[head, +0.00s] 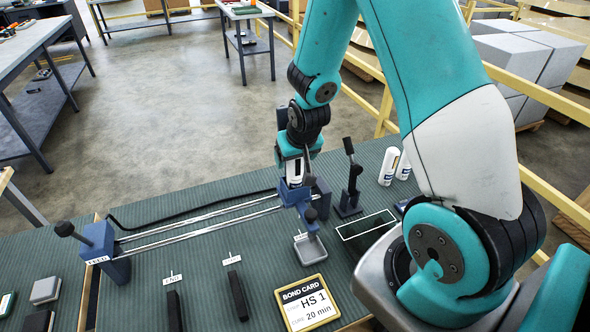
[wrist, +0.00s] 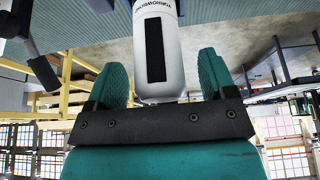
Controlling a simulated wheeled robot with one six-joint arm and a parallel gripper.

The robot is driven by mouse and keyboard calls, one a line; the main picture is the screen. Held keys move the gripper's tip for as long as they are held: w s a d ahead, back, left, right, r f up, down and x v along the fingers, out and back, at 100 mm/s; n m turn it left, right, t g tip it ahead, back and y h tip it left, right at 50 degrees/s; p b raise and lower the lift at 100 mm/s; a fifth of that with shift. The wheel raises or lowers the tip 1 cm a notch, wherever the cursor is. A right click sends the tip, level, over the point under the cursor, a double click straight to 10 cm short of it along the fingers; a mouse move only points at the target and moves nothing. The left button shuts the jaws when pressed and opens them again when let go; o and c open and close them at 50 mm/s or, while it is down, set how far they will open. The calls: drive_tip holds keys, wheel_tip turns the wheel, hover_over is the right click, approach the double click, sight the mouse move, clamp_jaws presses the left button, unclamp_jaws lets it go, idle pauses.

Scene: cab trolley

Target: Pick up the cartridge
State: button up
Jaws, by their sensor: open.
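A white cartridge with a black strip and dark lettering (wrist: 156,52) lies between my gripper's two fingers in the wrist view, its rounded end close to the palm. My gripper (wrist: 162,78) is open, with a visible gap on each side of the cartridge. In the head view my gripper (head: 293,158) points down over the blue carriage (head: 292,193) on the bench, and a white part of the cartridge (head: 295,172) shows just below it. The cartridge's lower end is hidden there by the carriage.
Two white cylinders (head: 389,166) stand right of a black lever (head: 349,180). Twin rails run left from the carriage to a blue end block (head: 104,250). A bond card (head: 307,303), a grey pad and dark bars lie in front. The green mat behind the rails is mostly clear.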

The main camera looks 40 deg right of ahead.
clamp_jaws()
idle(0.3)
